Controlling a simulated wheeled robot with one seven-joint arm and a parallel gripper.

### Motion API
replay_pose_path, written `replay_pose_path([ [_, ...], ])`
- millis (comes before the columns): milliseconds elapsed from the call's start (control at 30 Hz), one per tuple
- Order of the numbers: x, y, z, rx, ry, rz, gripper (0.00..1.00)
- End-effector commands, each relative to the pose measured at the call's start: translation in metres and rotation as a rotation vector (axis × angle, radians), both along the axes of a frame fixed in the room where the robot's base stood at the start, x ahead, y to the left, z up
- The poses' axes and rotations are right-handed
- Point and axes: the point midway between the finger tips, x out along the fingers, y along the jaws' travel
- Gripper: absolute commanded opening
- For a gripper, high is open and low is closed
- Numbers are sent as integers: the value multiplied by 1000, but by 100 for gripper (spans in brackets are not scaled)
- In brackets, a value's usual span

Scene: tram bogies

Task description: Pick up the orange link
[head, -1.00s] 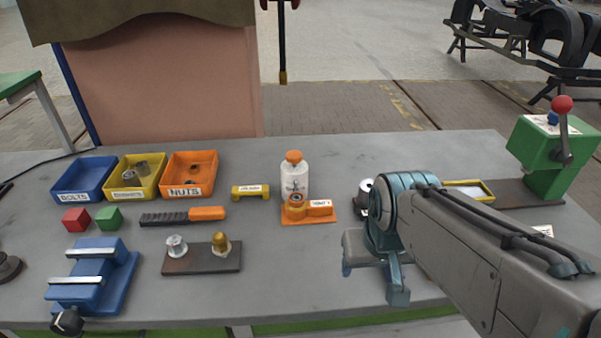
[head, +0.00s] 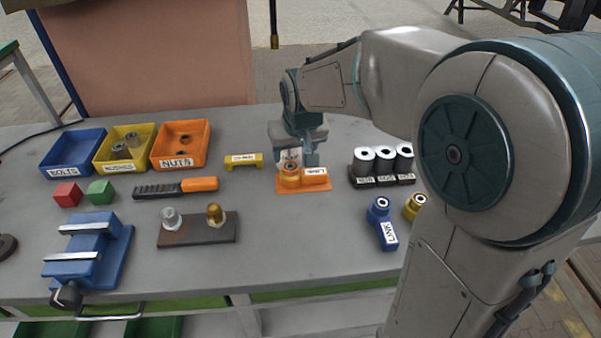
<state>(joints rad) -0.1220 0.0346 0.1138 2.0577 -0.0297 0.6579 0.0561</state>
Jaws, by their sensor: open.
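The orange link (head: 316,179) lies on the bench in the middle of the head view, its round eye at the left and a white label at the right. My gripper (head: 298,160) points down just above and behind the link, with its jaws open and nothing seen between them except part of a white bottle behind. Whether a fingertip touches the link cannot be told. A blue link (head: 382,225) and a partly hidden yellow link (head: 412,207) lie farther right.
The white bottle (head: 287,157) is mostly hidden by my gripper. A rack of grey cylinders (head: 384,163) stands to the right. Bare bench lies in front of the link.

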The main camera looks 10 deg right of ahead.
Motion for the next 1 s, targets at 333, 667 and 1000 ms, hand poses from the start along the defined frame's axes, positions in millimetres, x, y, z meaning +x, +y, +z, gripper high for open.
replay_pose_path([
  [333,11,3,-29,1,3,-1,61],
  [667,26,7,-65,0,1,-1,61],
  [1000,27,7,-67,1,-1,-1,44],
])
